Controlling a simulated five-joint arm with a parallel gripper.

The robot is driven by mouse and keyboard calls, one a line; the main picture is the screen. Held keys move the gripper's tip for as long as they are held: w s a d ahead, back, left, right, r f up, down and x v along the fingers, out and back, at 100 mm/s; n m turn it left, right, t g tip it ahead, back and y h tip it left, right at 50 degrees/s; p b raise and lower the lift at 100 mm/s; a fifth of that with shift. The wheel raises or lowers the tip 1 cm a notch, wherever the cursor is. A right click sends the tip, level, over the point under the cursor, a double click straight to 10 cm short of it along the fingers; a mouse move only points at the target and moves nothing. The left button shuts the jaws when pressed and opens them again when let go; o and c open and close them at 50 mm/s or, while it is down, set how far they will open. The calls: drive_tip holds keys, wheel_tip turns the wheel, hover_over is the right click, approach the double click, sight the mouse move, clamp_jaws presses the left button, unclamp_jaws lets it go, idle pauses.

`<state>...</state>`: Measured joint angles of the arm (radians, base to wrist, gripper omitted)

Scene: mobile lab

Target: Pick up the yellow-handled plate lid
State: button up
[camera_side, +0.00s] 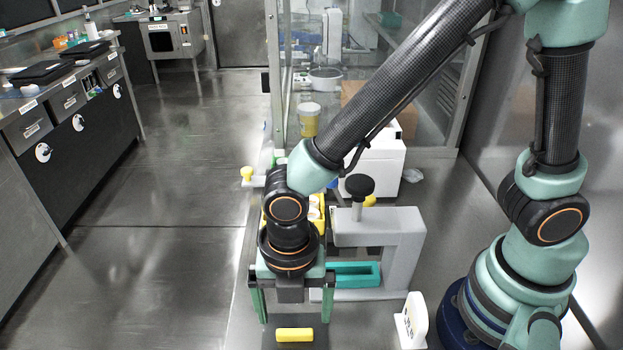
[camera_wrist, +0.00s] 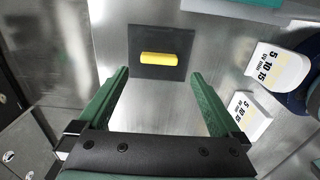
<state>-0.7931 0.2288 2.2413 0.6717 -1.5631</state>
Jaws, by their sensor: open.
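The plate lid (camera_side: 268,340) is a dark flat square with a yellow bar handle (camera_side: 294,335), lying on the metal bench at the bottom of the side view. In the wrist view the whole dark lid (camera_wrist: 145,72) shows near the top centre, with its yellow handle (camera_wrist: 166,59) lying crosswise. My gripper (camera_side: 290,318) points down above the bench with its green fingers spread wide. In the wrist view my gripper (camera_wrist: 160,92) is open and empty. The lid lies beyond the fingertips and in line with the gap between them, apart from both fingers.
A grey C-shaped device (camera_side: 405,245) with a black knob and a teal block (camera_side: 355,274) stands right of my gripper. A white labelled timer (camera_side: 413,320) stands at the lower right. Yellow items are partly hidden behind my wrist. Bare bench surrounds the lid.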

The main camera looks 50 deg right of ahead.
sight(294, 331)
drive_tip(key=shift+w+f, duration=0.15)
drive_tip(key=shift+f, duration=3)
drive_tip(key=c, duration=1.3)
drive_tip(key=shift+o, duration=0.2)
drive_tip(key=shift+r, duration=0.1)
wheel_tip(294, 331, up, 18)
drive_tip(key=w+d+f, duration=0.2)
drive_tip(key=w+d, duration=1.5)
drive_tip(key=w, duration=0.1)
drive_tip(key=shift+w+d, duration=0.25)
drive_tip(key=shift+d, duration=0.15)
drive_tip(key=shift+f, duration=0.1)
